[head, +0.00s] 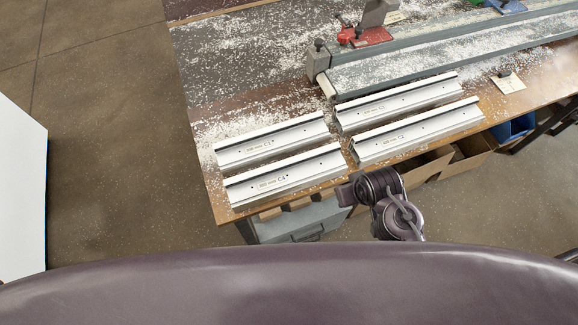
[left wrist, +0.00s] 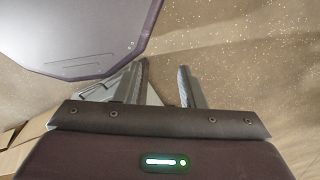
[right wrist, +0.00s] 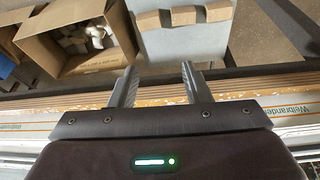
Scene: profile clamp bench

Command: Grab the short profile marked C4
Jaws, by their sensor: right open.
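The short profile marked C4 (head: 285,177) lies on the front left corner of the bench in the head view, a pale silver bar with a label on its face. Another profile, seemingly marked C3 (head: 270,143), lies just behind it. Two more short profiles (head: 415,133) (head: 398,103) lie to the right. My left gripper (left wrist: 168,80) shows in the left wrist view, fingers apart and nothing between them, over brown floor. My right gripper (right wrist: 158,80) shows in the right wrist view, open and empty near a lettered board edge. Neither gripper's fingers can be made out in the head view.
The bench (head: 235,105) is strewn with pale chips. A long grey rail (head: 430,70) and a red clamp (head: 365,36) are at its back. A grey cabinet (head: 300,222) and open cardboard boxes (head: 425,170) are below the front edge. The box also shows in the right wrist view (right wrist: 50,50).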

